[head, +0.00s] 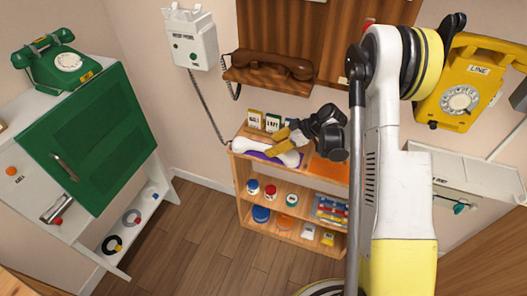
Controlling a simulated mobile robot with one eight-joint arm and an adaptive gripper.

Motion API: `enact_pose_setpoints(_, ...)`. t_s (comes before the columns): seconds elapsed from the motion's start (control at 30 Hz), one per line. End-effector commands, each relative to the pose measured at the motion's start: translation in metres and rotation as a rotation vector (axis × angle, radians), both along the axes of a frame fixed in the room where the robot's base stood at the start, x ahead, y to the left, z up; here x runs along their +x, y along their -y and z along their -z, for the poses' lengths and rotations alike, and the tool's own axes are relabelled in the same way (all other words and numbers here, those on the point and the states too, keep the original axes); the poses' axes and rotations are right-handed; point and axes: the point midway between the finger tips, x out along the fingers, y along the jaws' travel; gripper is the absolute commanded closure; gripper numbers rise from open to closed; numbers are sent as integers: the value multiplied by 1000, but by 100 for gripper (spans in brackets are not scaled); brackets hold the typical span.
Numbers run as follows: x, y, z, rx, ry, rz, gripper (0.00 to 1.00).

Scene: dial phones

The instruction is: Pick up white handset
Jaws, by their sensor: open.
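The white handset (262,152) lies on a purple mat (292,160) on top of a small wooden shelf unit, below the wall-mounted white phone. My gripper (283,141) is open at the handset's right part. Its yellow-tipped fingers are close to the handset and partly hide it. I cannot tell whether they touch it. A cord (205,105) hangs from the white wall phone (190,40) down toward the shelf's left edge.
The wooden shelf unit (240,185) holds jars and boxes. Small cards (263,121) stand behind the handset. A brown handset (272,70) rests on a wall cradle above. A green phone (65,62) tops the left cabinet; a yellow phone (462,95) hangs right. The floor (205,240) is clear.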

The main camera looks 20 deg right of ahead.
Motion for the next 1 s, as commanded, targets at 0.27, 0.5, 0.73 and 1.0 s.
enact_pose_setpoints(0.27,11,-19,34,-1,-1,-1,46)
enact_pose_setpoints(0.5,17,-27,40,-2,-1,1,46)
enact_pose_setpoints(0.73,17,-27,40,-2,-1,1,87)
enact_pose_setpoints(1.0,17,-27,40,-1,-1,1,100)
